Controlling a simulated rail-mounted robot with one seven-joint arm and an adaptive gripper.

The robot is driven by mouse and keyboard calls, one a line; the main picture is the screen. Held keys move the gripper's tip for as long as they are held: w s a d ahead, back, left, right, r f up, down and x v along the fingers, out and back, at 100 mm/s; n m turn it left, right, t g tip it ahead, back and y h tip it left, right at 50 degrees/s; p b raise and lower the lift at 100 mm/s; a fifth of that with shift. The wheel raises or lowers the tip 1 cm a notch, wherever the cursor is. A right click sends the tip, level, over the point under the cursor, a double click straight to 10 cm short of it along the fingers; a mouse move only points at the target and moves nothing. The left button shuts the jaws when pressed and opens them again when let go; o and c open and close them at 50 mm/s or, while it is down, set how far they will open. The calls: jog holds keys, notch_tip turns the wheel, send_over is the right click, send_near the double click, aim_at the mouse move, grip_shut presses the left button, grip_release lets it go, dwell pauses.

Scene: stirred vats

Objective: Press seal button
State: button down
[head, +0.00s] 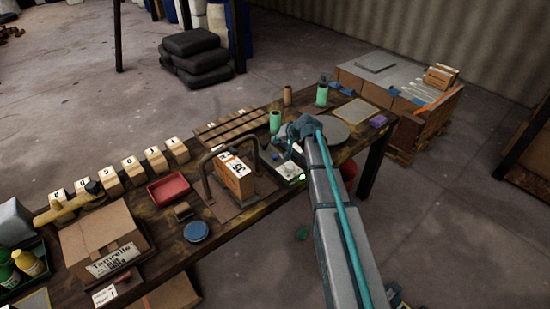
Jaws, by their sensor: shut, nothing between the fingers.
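My arm reaches from the bottom right over the workbench (205,235). My gripper (288,148) is small and dark at its end, shut and empty, above the back of a small pale device (287,171). A bright green spot (302,177) shows at the device's front right corner. I cannot tell whether this is the seal button. The fingertips are too small to tell whether they touch anything. Left of the device, a wooden box with a printed white label (234,180) stands under a dark tubular frame (209,178).
A round grey plate (328,131) lies behind my wrist, near green cylinders (275,121). A red tray (168,189), a blue round lid (196,231), a cardboard box (100,240) and numbered wooden blocks (133,170) occupy the bench's left. A loaded pallet (415,120) stands beyond its right end.

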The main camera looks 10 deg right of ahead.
aim_at(276, 157)
notch_tip(276, 157, down, 4)
jog(key=shift+b, duration=0.8)
jog(key=shift+f+b, duration=0.45)
jog(key=shift+f, duration=0.25)
jog(key=shift+f, duration=0.15)
jog(key=shift+f+b, duration=0.3)
jog(key=shift+b, duration=0.2)
jog(key=shift+f+b, duration=0.55)
jog(key=shift+f, duration=0.05)
dwell(0.9)
dwell(0.3)
jog(key=shift+r+p, duration=0.35)
jog(key=shift+r, duration=0.7)
